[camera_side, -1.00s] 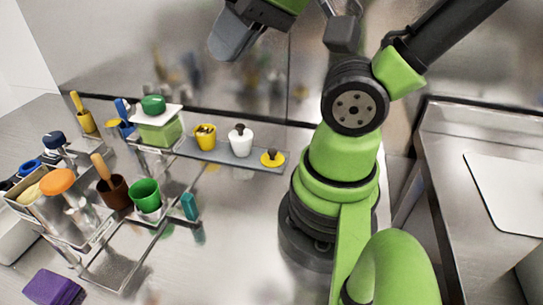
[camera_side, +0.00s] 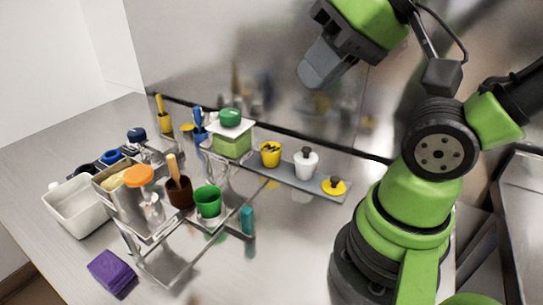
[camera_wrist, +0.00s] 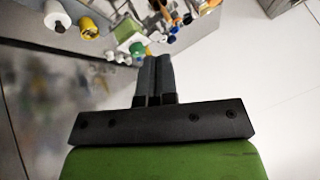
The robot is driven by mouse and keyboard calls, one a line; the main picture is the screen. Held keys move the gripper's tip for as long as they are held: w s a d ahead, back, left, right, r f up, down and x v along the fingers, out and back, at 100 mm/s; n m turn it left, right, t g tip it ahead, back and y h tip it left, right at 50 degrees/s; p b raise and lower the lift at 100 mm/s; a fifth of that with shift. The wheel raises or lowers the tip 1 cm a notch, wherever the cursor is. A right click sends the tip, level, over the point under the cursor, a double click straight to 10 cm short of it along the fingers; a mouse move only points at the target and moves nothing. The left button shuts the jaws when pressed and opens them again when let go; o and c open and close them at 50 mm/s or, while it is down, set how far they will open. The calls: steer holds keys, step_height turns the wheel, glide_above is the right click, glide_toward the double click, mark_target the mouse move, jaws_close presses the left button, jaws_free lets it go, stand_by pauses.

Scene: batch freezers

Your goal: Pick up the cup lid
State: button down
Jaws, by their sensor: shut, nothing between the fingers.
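A yellow round lid with a dark knob (camera_side: 334,187) lies at the right end of the grey strip in the side view. I take it for the cup lid, though the pictures do not confirm that. My gripper (camera_side: 314,82) is high above the strip, near the back wall, well apart from the lid. Its two fingers (camera_wrist: 154,58) are together and empty in the wrist view. A white cup with a dark knob (camera_side: 306,162) and a yellow cup (camera_side: 270,154) stand left of the lid; both cups also show at the wrist view's upper left. I cannot make out the yellow lid there.
A green box with a white top and green knob (camera_side: 232,143) stands left of the strip. A wire rack holds a green cup (camera_side: 208,203) and a brown cup (camera_side: 180,194). A purple block (camera_side: 111,274) lies front left. The steel wall runs close behind the strip.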

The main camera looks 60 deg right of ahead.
steer(key=c, duration=0.9)
jaws_free()
steer(key=shift+o, duration=0.2)
steer(key=n+g+h, duration=0.2)
steer(key=n+g, duration=0.2)
steer(key=g, duration=0.3)
glide_above(335, 178)
step_height(335, 178, down, 19)
steer(key=shift+f, duration=5.2)
